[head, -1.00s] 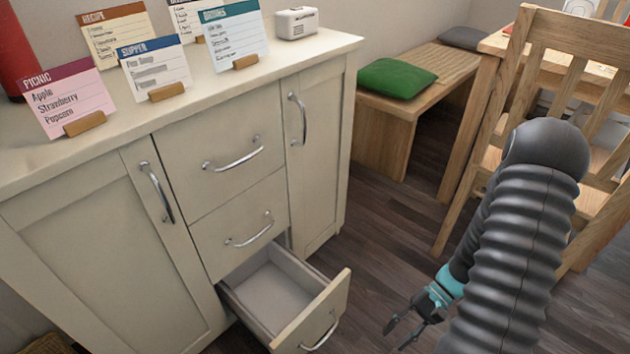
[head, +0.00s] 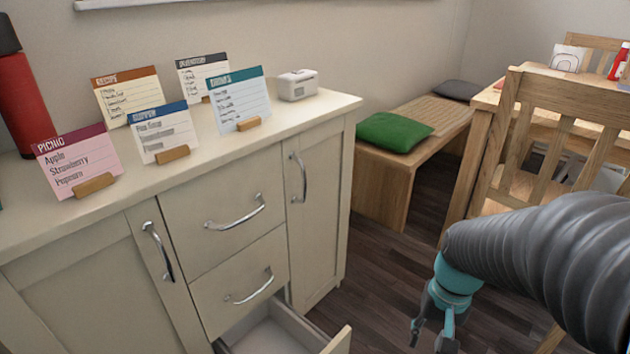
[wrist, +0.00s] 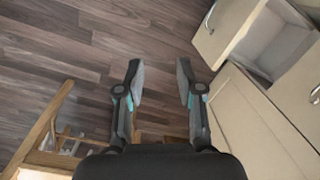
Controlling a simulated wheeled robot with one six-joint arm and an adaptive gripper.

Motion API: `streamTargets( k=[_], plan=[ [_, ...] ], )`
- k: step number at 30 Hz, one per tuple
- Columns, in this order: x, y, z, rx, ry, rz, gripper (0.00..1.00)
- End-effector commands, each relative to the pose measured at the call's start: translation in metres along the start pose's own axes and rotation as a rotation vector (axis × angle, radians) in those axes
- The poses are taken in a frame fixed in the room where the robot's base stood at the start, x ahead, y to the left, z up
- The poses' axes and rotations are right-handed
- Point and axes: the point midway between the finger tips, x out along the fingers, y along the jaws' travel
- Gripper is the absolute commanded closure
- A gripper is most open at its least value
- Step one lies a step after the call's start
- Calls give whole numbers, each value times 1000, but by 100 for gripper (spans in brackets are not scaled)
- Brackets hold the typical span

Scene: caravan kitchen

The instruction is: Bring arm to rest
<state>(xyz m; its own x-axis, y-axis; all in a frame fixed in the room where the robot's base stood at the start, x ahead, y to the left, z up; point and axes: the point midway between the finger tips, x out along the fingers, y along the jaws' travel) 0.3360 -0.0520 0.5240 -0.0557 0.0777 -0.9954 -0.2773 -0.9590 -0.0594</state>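My gripper (head: 432,334) hangs at the lower right of the head view, in front of the cabinet and to the right of its open drawer. In the wrist view my gripper (wrist: 160,82) has its two fingers spread apart, with only wooden floor between and beyond them. It is open and empty. My dark ribbed arm (head: 560,250) reaches in from the right edge of the head view.
The bottom drawer (head: 270,335) of the cream cabinet (head: 90,290) stands open and looks empty; it also shows in the wrist view (wrist: 262,35). Several cards stand on the cabinet top. A wooden chair (head: 530,130) stands behind my arm. A bench (head: 385,195) with a green cushion (head: 393,132) is farther back.

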Motion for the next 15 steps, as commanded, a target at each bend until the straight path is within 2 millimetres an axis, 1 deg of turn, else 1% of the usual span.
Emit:
streamTargets(
  k=[1,3,8,15],
  plan=[
    [-14,-3,4,-22,48,10,63],
    [-30,-6,8,-52,106,22,63],
    [-64,-14,21,-124,235,40,63],
    [-113,-31,46,-214,423,31,63]
  ],
)
